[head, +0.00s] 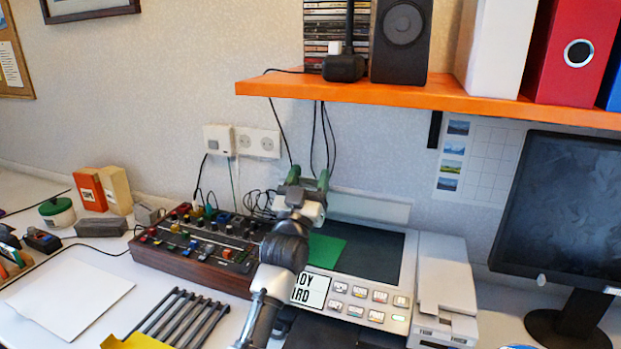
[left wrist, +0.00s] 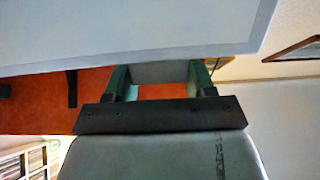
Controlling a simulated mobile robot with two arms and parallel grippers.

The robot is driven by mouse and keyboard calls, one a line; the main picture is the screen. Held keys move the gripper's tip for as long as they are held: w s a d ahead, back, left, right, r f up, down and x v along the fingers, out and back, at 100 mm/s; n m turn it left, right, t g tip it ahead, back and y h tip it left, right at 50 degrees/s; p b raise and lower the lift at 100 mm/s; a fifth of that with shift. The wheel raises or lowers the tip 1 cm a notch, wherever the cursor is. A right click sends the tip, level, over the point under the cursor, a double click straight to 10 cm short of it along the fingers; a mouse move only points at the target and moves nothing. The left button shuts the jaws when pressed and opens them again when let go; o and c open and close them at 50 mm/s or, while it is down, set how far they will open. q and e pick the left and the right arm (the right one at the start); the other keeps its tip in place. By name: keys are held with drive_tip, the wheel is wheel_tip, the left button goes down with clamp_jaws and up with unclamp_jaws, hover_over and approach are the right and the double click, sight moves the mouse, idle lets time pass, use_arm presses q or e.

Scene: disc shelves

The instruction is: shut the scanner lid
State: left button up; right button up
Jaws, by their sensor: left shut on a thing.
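The scanner (head: 398,318) stands on the desk with its dark glass (head: 375,255) uncovered. A green sheet (head: 326,250) lies on the glass at the left, partly behind my arm. A pale panel that looks like the lid (head: 375,208) stands raised behind the glass, near the wall. My left gripper (head: 309,180) is up at the panel's left end. In the left wrist view, its green fingers (left wrist: 160,80) are shut on a grey tab at the edge of the large pale lid (left wrist: 140,35). My right gripper is in neither view.
An orange shelf (head: 440,93) with a speaker (head: 401,40) and binders hangs above. A mixer with knobs (head: 195,245) stands left of the scanner, a monitor (head: 560,215) at the right. A dark rack (head: 180,318) lies in front. Cables hang behind my gripper.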

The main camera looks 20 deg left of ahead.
use_arm(q)
drive_tip(key=o, duration=1.3)
drive_tip(key=b+v, duration=0.1)
drive_tip(key=v, duration=0.9)
drive_tip(key=shift+s+f, duration=0.2)
drive_tip(key=shift+s, duration=0.15)
